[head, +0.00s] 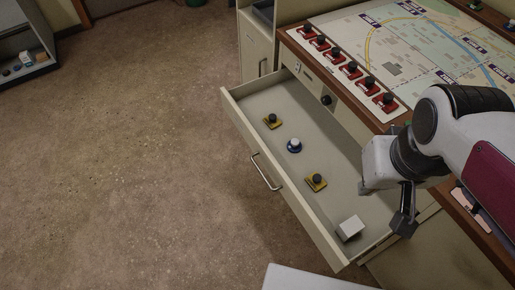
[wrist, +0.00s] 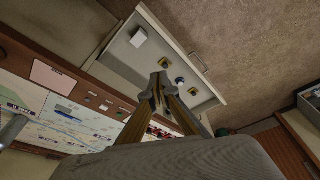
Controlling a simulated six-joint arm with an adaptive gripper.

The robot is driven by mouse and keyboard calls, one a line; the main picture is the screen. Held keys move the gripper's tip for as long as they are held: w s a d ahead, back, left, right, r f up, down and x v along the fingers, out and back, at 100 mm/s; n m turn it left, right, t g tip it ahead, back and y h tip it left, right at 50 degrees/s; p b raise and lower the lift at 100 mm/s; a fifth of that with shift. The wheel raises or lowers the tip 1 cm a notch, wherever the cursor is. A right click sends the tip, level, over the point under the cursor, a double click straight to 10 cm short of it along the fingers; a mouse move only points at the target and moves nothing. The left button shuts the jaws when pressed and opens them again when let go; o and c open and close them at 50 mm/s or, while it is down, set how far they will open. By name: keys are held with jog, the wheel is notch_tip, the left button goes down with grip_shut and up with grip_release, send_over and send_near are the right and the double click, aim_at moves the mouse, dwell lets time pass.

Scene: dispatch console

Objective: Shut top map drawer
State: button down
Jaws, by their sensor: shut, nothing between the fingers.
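The top map drawer (head: 325,229) is pulled well out of the console in the head view, with a metal bar handle (head: 265,172) on its pale front. In the wrist view the open drawer (wrist: 120,52) and its handle (wrist: 198,62) also show. My gripper (head: 404,224) appears over the right end of the drawer in the head view, on the console side, apart from the drawer front. Its fingertips (wrist: 158,82) are together and empty in the wrist view. I cannot tell its exact height above the drawer.
The drawer holds yellow pieces (head: 272,121) with dark knobs, a blue piece (head: 294,146) and a white block (head: 350,228). Red switches (head: 350,69) line the edge of the map top (head: 420,45). The floor (head: 140,150) before the drawer is clear.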

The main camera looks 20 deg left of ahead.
jog(key=w+a+f+n+g+h, duration=0.1)
jog(key=w+a+f+n, duration=0.45)
jog(key=a+f, duration=0.35)
jog(key=w+a+f+n+h, duration=0.1)
jog(key=w+a+f+n, duration=0.45)
jog(key=a+f, duration=0.35)
jog(key=w+a+f+n+g+h, duration=0.1)
jog(key=w+a+f+n, duration=0.4)
jog(key=a+f+n, duration=0.4)
jog(key=w+a+r+n+t, duration=0.1)
jog(key=w+a+n, duration=0.3)
jog(key=w+a, duration=0.1)
jog(key=shift+w+a, duration=0.15)
jog(key=shift+a, duration=0.05)
